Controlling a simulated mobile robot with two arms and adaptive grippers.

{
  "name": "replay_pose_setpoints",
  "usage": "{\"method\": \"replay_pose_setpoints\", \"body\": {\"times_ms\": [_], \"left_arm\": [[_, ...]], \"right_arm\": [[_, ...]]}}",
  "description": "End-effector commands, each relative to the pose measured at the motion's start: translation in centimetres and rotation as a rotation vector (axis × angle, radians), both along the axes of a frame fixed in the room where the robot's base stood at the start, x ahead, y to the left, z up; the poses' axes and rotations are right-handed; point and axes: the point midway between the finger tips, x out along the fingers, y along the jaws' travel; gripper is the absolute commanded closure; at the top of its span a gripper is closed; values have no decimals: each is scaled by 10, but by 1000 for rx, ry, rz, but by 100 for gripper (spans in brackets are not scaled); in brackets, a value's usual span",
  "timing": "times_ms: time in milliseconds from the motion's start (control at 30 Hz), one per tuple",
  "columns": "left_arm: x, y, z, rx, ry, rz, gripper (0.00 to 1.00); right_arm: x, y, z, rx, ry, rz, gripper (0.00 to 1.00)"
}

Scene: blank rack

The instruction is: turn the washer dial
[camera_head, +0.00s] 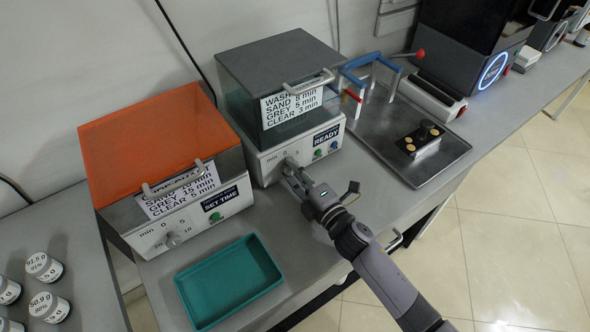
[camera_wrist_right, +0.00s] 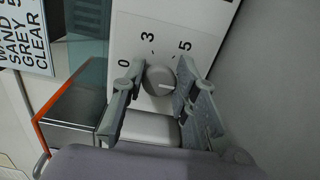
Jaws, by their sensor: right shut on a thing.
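The washer (camera_head: 276,74) is a grey box with a dark lid, a wash-time label and a lit READY display (camera_head: 328,134). Its dial (camera_wrist_right: 158,80) is a round grey knob below the printed 0, 3 and 5 in the right wrist view. A light pointer mark on the knob points to the right, beyond the 5 side. My right gripper (camera_head: 292,172) is at the front panel in the head view, covering most of the dial there. In the wrist view its fingers (camera_wrist_right: 156,92) are closed on the dial from both sides. My left gripper is out of view.
An orange-lidded curing box (camera_head: 150,130) with its own dial (camera_head: 171,239) stands left of the washer. A teal tray (camera_head: 228,281) lies in front. A dark metal tray (camera_head: 440,165) with a blue rack (camera_head: 372,62) is at the right. Several labelled jars (camera_head: 44,267) stand at lower left.

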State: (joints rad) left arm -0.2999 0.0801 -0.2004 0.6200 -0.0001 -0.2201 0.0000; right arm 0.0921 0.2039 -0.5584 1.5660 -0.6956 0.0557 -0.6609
Motion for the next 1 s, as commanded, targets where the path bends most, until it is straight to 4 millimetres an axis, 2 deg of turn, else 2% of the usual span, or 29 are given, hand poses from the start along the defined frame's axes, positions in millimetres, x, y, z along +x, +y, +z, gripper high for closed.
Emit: {"method": "replay_pose_setpoints", "body": {"times_ms": [533, 567, 800, 1000], "left_arm": [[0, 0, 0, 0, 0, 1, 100], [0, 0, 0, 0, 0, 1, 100], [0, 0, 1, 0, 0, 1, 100], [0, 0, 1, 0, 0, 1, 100]], "right_arm": [[-1, 0, -2, 19, 17, 1, 100], [-1, 0, -2, 19, 17, 1, 71], [0, 0, -1, 18, 14, 0, 55], [0, 0, -1, 18, 13, 0, 54]]}}
